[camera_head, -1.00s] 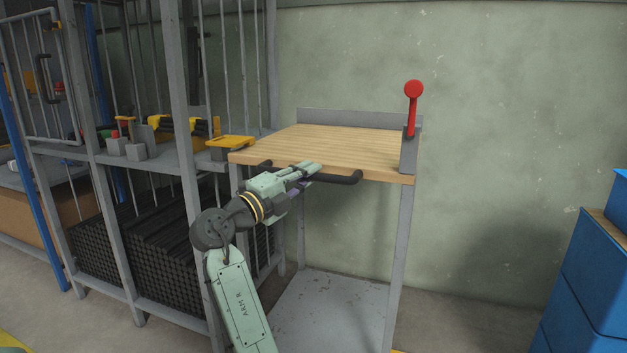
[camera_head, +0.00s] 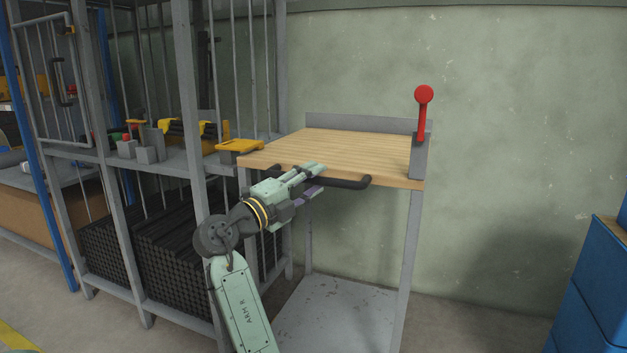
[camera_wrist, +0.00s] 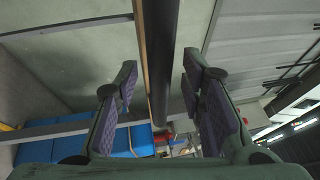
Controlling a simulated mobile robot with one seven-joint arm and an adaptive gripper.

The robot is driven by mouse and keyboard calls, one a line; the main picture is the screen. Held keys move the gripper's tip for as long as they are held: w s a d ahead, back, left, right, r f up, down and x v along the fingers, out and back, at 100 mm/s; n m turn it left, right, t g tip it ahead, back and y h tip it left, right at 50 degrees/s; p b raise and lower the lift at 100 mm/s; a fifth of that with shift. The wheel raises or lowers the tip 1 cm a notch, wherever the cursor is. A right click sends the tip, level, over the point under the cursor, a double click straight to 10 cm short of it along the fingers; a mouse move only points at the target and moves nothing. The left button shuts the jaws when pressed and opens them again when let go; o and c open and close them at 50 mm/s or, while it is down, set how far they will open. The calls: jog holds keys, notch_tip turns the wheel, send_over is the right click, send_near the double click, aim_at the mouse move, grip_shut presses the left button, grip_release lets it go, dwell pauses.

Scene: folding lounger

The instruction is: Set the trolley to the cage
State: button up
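The trolley has a wooden top (camera_head: 350,152), a grey frame and a black handle bar (camera_head: 345,183) along its front edge. Its left front corner is close beside the grey barred cage (camera_head: 180,60), by a yellow piece (camera_head: 239,145) on the cage's edge. I cannot tell whether they touch. My gripper (camera_head: 318,180) is at the handle with its fingers apart, one above the bar's level and one below. In the wrist view the open fingers (camera_wrist: 165,95) show purple pads with a gap on both sides of the dark bar (camera_wrist: 161,50).
A red-knobbed lever (camera_head: 423,112) stands at the trolley's right side. Blue boxes (camera_head: 590,300) stand at the far right. The cage shelf holds grey blocks and yellow-black items (camera_head: 190,131), with dark stacked stock (camera_head: 170,250) below. Floor between trolley and boxes is clear.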

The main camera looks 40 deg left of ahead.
jog(key=s+f, duration=0.2)
jog(key=s, duration=0.9)
jog(key=shift+a, duration=0.25)
jog(key=shift+r, duration=0.1)
